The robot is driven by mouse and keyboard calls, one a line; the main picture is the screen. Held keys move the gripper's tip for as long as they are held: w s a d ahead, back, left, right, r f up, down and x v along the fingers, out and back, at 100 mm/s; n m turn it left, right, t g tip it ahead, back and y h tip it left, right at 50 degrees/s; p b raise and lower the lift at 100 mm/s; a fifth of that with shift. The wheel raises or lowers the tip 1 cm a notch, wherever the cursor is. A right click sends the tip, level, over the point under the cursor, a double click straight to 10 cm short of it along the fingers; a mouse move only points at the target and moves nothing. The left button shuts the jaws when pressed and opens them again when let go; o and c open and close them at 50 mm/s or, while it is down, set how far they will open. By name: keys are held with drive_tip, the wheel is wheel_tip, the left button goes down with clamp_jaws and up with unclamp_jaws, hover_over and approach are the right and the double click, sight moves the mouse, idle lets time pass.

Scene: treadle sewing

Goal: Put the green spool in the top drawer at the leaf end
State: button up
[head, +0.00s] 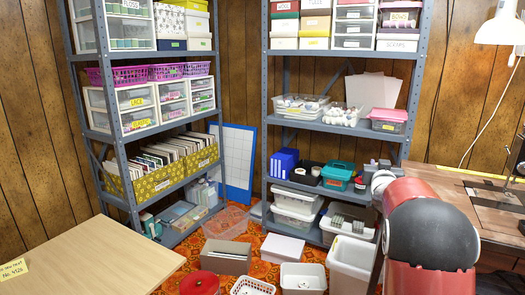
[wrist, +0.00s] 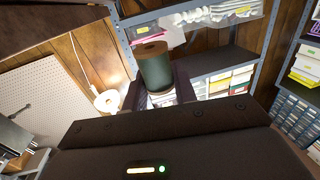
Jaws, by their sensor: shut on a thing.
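The green spool (wrist: 155,72), with brown ends, stands between the dark fingers of my gripper (wrist: 158,92) in the wrist view. My gripper is shut on it and holds it up, clear of any surface that I can see. In the head view my red and black arm covers the lower right, and the spool cannot be made out there. The brown wooden sewing table (head: 440,184) is at the right edge, partly behind my arm. Its drawers do not show in either view, so I cannot tell whether the top one is open.
Two grey metal shelf units (head: 264,52) with boxes stand along the wood-panelled wall. A pale table (head: 90,262) is at the lower left. A white bin (head: 352,262), baskets (head: 303,278) and boxes crowd the floor between. A white lamp (head: 500,28) hangs at the upper right.

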drive_tip(key=s+a+f+n+y, duration=0.25)
drive_tip(key=s+a+f, duration=0.25)
drive_tip(key=a+f, duration=0.55)
drive_tip(key=s+a+f+n+y, duration=0.1)
drive_tip(key=s+a+f+y, duration=0.3)
drive_tip(key=a+f, duration=0.65)
drive_tip(key=s+a+f, duration=0.1)
drive_tip(key=s+f, duration=0.7)
drive_tip(key=f, duration=0.5)
drive_tip(key=shift+t+h, duration=0.4)
drive_tip(key=shift+h, duration=0.05)
drive_tip(key=shift+s+r, duration=0.25)
drive_tip(key=shift+s, duration=0.65)
drive_tip(key=shift+s+r, duration=0.25)
drive_tip(key=shift+s, duration=0.65)
drive_tip(key=shift+s+r, duration=0.25)
drive_tip(key=shift+s, duration=0.65)
